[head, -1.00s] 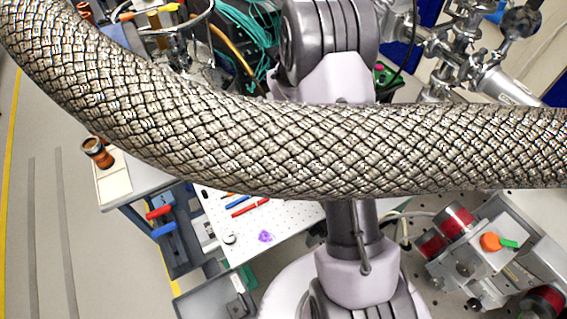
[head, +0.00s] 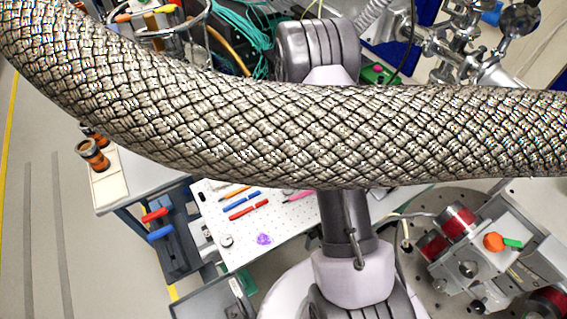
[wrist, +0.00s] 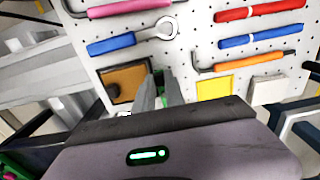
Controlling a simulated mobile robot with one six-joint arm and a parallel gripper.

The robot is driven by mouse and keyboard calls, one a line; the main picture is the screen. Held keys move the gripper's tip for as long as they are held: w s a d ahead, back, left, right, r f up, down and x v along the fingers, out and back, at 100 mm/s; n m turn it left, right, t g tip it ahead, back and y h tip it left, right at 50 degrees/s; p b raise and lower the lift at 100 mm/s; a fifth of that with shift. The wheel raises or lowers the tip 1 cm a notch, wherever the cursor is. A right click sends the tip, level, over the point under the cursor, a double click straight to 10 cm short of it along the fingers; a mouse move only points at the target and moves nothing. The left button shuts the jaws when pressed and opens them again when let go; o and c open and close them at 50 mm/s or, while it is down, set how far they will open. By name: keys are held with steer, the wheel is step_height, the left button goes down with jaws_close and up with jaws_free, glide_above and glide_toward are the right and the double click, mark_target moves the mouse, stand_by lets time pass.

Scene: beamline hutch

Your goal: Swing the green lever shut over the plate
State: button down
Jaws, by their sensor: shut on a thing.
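In the wrist view my gripper (wrist: 159,84) points at a white perforated board, its two grey fingers close together. A narrow strip of the green lever (wrist: 166,76) shows beside and behind the fingertips, and the jaws are shut on it. Most of the lever is hidden by the fingers, so its angle cannot be told. A brown plate (wrist: 127,76) in a dark frame lies just left of the fingers. In the head view a thick braided hose crosses the picture and my gripper is not visible.
Tools with pink, blue, red and orange handles hang on the board (wrist: 187,52) above the fingers. Yellow (wrist: 213,88) and white (wrist: 268,91) squares lie to their right. In the head view, a grey device with an orange knob (head: 494,242) stands at lower right.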

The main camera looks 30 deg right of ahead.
steer(key=m+b, duration=0.1)
steer(key=m, duration=0.1)
steer(key=a+m+b, duration=0.1)
steer(key=m, duration=0.2)
steer(key=shift+w+a+f, duration=0.1)
steer(key=shift+w+a, duration=0.05)
steer(key=shift+a, duration=0.05)
steer(key=m+b, duration=0.1)
steer(key=m, duration=0.1)
steer(key=a+m, duration=0.1)
steer(key=m, duration=0.1)
steer(key=w+m+b, duration=0.1)
steer(key=m, duration=0.1)
steer(key=shift+a+b, duration=0.2)
steer(key=shift+b, duration=0.1)
steer(key=m, duration=0.1)
steer(key=w+m+b, duration=0.1)
steer(key=m, duration=0.1)
steer(key=shift+a+m, duration=0.2)
steer(key=shift+m, duration=0.1)
steer(key=shift+w+a+m+b, duration=0.1)
steer(key=shift+w+m+b, duration=0.15)
steer(key=shift+m, duration=0.55)
steer(key=shift+w+m+b, duration=0.15)
steer(key=shift+m+b, duration=0.15)
steer(key=shift+m, duration=0.5)
steer(key=shift+w, duration=0.1)
steer(key=c, duration=1.4)
jaws_free()
